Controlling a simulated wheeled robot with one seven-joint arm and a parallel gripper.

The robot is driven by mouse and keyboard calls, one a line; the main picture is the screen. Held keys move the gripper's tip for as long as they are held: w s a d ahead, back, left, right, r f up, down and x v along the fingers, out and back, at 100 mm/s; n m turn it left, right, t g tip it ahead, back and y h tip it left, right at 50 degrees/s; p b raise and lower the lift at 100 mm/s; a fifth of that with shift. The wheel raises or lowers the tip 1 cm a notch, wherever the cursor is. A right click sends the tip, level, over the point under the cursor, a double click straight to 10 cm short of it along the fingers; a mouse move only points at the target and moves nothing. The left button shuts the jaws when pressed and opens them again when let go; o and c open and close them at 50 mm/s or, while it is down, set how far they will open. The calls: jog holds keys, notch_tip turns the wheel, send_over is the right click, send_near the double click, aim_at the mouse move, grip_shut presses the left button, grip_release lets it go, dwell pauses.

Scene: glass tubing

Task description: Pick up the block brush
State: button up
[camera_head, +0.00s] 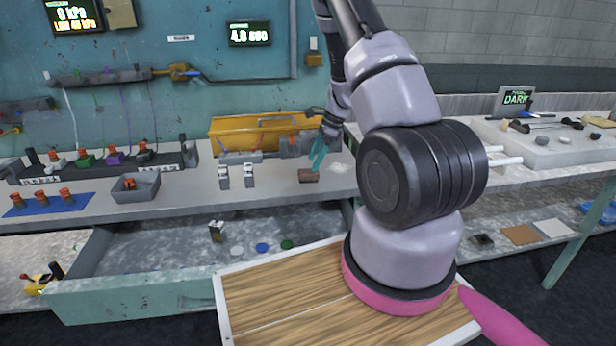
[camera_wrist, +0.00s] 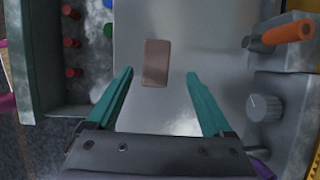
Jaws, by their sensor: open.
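The block brush appears to be the small brown block (camera_head: 308,175) lying on the grey bench top near its front edge. In the wrist view the brown block (camera_wrist: 156,63) lies flat, roughly centred between my fingertips and slightly beyond them. Its underside is hidden, so I cannot see bristles. My gripper (camera_head: 319,156) is just above and to the right of the block, with teal fingers. In the wrist view my gripper (camera_wrist: 160,76) is open and empty, with a finger on each side and neither touching the block.
A yellow bin (camera_head: 262,129) and a grey apparatus stand behind the block. Two small white-and-grey items (camera_head: 236,176) stand to its left. An open drawer (camera_head: 130,295) juts out below. An orange-handled tool (camera_wrist: 288,34) and a knob (camera_wrist: 264,107) are at right in the wrist view.

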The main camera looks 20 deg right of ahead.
aim_at(308, 171)
jog(key=x, duration=0.5)
jog(key=shift+s+a, duration=0.2)
jog(key=shift+a, duration=0.2)
grip_shut()
